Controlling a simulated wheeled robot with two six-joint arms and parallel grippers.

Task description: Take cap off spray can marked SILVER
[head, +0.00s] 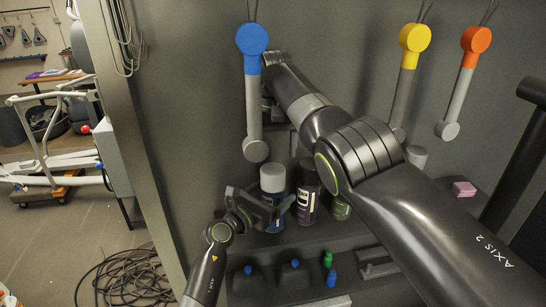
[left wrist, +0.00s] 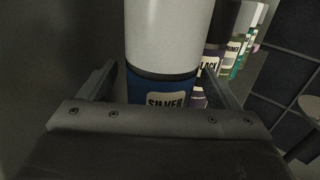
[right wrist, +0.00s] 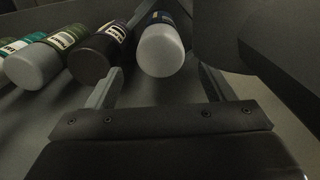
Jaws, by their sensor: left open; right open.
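The SILVER spray can (head: 272,215) stands upright on the dark shelf, blue with a pale grey cap (head: 272,178). In the left wrist view its label (left wrist: 165,101) reads SILVER, and the cap (left wrist: 168,35) fills the upper middle. My left gripper (left wrist: 158,80) is open, with one finger on each side of the can's blue body; contact cannot be told. My right gripper (right wrist: 157,78) is open and empty. In the right wrist view the cap (right wrist: 161,50) appears just beyond and between its fingertips. In the head view that gripper is mostly hidden behind its own arm.
A BLACK can (head: 307,190) stands close to the right, with a green-labelled can (head: 340,208) beyond it. A blue-and-grey hanging piece (head: 252,95) hangs close above the can. A wall closes the left side.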

